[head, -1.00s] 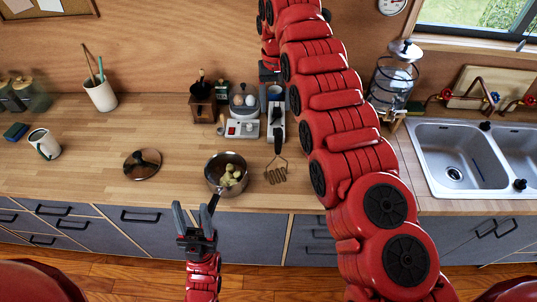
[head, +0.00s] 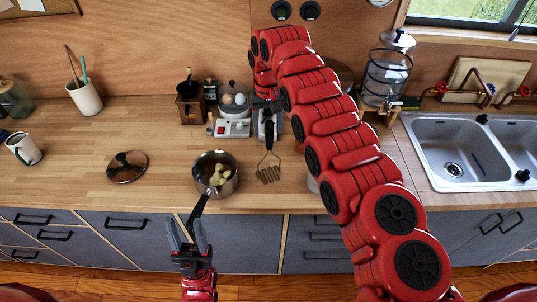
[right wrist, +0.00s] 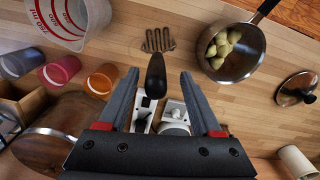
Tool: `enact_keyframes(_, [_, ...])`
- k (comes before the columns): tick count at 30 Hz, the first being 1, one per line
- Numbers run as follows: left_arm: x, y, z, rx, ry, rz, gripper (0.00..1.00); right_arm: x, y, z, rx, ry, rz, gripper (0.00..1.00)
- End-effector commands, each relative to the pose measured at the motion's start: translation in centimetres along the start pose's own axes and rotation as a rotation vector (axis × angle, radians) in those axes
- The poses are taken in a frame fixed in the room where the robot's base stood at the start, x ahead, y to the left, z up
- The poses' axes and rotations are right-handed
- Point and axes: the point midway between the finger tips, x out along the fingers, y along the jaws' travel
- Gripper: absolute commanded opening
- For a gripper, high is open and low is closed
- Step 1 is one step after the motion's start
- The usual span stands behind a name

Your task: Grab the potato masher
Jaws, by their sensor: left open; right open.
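The potato masher has a wavy metal head (head: 268,173) lying on the wooden counter, just right of the saucepan. In the right wrist view its dark handle (right wrist: 156,76) points toward me, between the open fingers of my right gripper (right wrist: 160,74). In the head view my right arm and gripper hide part of the handle. My left gripper (head: 186,226) is open and empty, low in front of the counter, near the saucepan's handle.
A saucepan (head: 228,187) with potatoes stands left of the masher, with a lid (head: 127,166) further left. An egg cooker (head: 233,113) and a grinder (head: 193,106) stand behind. The right wrist view shows a measuring jug (right wrist: 72,20) and coloured cups (right wrist: 62,69). The sink (head: 450,150) is at right.

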Motion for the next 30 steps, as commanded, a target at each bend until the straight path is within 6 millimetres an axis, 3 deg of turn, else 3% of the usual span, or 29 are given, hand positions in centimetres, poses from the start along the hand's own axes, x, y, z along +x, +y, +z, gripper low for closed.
enact_keyframes(4, [2.6,-0.1,-0.5,0.0,0.0,0.0,0.5,1.7,0.2,0.0,0.0,-0.009,0.0,0.66])
enact_keyframes(9, [3.1,-0.1,-0.5,0.0,0.0,0.0,0.5,4.0,0.2,0.0,0.0,-0.006,0.001,0.66])
enact_keyframes(14, [2.9,-0.1,-0.5,0.0,0.0,0.0,0.5,4.1,0.2,-0.1,0.0,-0.003,0.001,0.66])
enact_keyframes(25, [2.9,-0.1,-0.5,0.0,0.0,0.0,0.5,4.0,0.2,-0.1,0.0,-0.002,0.001,0.01])
enact_keyframes(30, [2.9,-0.1,-0.5,0.0,0.0,0.0,0.5,4.0,0.2,-0.1,0.0,-0.002,0.001,0.0])
